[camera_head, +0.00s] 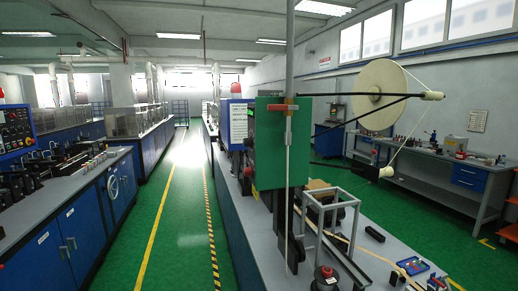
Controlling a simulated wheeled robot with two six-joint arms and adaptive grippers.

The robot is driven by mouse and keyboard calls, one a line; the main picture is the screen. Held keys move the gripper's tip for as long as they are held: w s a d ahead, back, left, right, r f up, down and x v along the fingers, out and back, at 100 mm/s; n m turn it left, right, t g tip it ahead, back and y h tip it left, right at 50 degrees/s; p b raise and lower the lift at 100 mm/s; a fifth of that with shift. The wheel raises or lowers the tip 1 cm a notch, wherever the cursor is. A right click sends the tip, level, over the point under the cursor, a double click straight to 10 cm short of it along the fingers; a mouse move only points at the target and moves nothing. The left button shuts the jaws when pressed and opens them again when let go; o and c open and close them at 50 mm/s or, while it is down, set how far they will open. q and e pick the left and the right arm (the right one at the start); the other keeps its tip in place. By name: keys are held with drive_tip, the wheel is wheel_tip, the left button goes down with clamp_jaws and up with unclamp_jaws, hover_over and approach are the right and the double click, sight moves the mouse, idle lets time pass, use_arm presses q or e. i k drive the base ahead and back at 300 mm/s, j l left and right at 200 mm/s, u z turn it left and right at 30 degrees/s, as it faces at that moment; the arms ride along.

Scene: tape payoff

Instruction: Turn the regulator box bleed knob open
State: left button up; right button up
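Neither of my grippers shows in the head view. A green upright panel (268,143) stands on the long bench to the right of the aisle. A red lever or handle (283,107) sits near its top right, beside a thin vertical pipe (290,60). I cannot tell which part is the regulator box, and no bleed knob can be made out for sure. A round black part with a red top (326,273) stands on the bench at the bottom of the picture.
A large cream tape reel (381,95) hangs on black arms right of the panel. A grey metal frame (335,215) and small loose parts (412,266) are on the bench. Blue cabinets (75,235) line the left. The green aisle floor (185,220) is clear.

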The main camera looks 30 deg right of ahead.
sight(248, 172)
drive_tip(key=i+l+z, duration=0.15)
drive_tip(key=z, duration=0.8)
drive_tip(key=k, duration=0.2)
